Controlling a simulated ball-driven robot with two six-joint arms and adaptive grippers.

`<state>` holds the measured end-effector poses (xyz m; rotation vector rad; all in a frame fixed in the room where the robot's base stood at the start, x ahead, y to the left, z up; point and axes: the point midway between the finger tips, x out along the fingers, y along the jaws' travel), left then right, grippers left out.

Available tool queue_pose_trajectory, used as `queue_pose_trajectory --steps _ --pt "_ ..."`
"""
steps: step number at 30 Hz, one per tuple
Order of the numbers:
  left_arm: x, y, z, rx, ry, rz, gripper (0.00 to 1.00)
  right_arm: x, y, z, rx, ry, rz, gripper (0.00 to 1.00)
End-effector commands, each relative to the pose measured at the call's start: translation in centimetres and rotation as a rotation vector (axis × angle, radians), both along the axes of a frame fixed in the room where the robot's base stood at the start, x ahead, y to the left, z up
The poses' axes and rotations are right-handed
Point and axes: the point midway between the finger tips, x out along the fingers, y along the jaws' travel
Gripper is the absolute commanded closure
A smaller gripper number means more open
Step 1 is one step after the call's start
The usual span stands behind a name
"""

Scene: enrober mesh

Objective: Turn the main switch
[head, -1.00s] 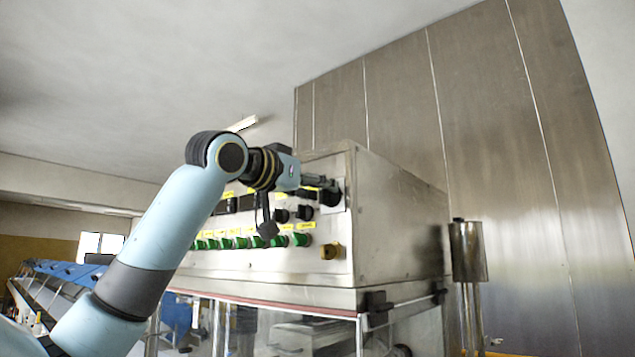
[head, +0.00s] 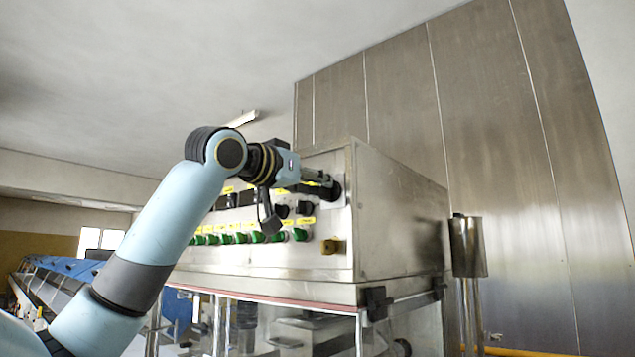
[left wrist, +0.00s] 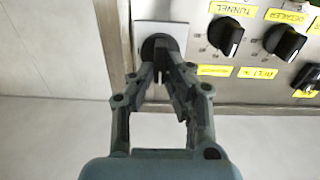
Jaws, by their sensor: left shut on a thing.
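The main switch is a large black rotary knob on a pale square plate (left wrist: 180,35) at the upper end of the control panel; in the head view the knob (head: 335,190) shows at the panel's right edge, partly behind the gripper. My left gripper (head: 324,185) reaches it from the left. In the left wrist view the left gripper's fingers (left wrist: 162,68) are shut on the knob's handle, which they largely hide. The switch's exact angle cannot be read. My right gripper is not in view.
Beside the switch are smaller black selector knobs (left wrist: 226,37) with yellow labels. A metal cylinder (head: 467,246) stands right of the cabinet (head: 400,220).

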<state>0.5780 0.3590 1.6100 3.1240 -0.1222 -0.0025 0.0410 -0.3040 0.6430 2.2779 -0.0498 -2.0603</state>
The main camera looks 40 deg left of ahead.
Motion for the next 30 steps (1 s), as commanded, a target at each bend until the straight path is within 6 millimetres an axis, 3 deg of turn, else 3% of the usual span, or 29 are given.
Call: queue_pose_trajectory --steps 1,6,17,30 --pt "0.0 0.0 0.0 -0.001 -0.001 0.0 0.85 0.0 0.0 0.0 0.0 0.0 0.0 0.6" --pt "0.0 0.0 0.0 -0.001 -0.001 0.0 0.64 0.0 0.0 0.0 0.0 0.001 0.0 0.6" --pt "-0.6 0.1 0.0 0.003 -0.001 0.002 0.64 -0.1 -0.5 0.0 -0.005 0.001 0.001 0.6" --pt "-6.1 0.7 0.0 0.007 -0.002 0.006 0.64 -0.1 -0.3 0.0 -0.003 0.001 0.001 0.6"
